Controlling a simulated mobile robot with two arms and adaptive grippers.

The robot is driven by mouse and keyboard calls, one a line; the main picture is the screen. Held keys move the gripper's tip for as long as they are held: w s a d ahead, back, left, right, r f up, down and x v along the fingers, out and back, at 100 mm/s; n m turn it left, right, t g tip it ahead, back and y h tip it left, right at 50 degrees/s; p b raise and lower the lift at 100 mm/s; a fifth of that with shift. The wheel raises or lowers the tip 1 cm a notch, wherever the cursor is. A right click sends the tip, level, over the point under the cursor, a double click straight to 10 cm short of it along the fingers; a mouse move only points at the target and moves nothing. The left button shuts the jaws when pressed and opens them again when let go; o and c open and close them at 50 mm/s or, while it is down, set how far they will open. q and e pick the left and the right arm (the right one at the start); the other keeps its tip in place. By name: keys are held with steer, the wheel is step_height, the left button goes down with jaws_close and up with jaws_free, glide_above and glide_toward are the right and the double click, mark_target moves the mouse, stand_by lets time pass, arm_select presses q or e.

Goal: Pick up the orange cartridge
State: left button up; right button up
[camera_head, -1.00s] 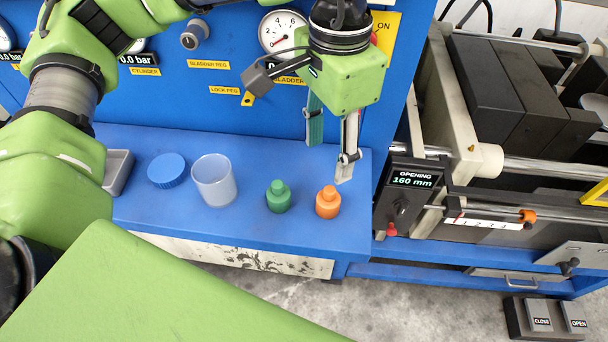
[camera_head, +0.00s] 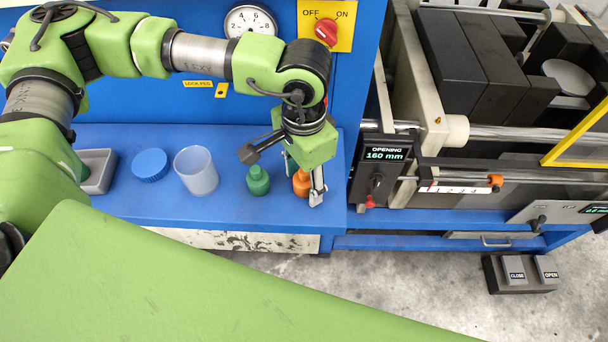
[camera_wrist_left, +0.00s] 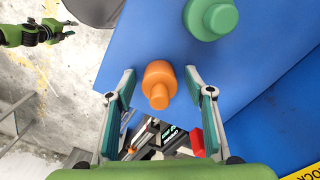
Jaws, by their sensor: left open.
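The orange cartridge (camera_head: 301,183) stands on the blue shelf (camera_head: 225,212), partly hidden behind my left gripper (camera_head: 303,192) in the head view. In the left wrist view the orange cartridge (camera_wrist_left: 158,84) lies between the two open fingers of my left gripper (camera_wrist_left: 163,88), with a gap on each side. The green cartridge (camera_head: 258,181) stands to its left on the shelf. It also shows in the left wrist view (camera_wrist_left: 211,17), outside the fingers.
A translucent cup (camera_head: 197,172), a blue lid (camera_head: 150,164) and a grey tray (camera_head: 99,172) stand farther left on the shelf. The blue panel with a red switch (camera_head: 326,31) rises behind. The press (camera_head: 470,75) stands at the right.

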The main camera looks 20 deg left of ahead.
arm_select(q)
steer(key=shift+f, duration=0.1)
steer(key=c, duration=1.2)
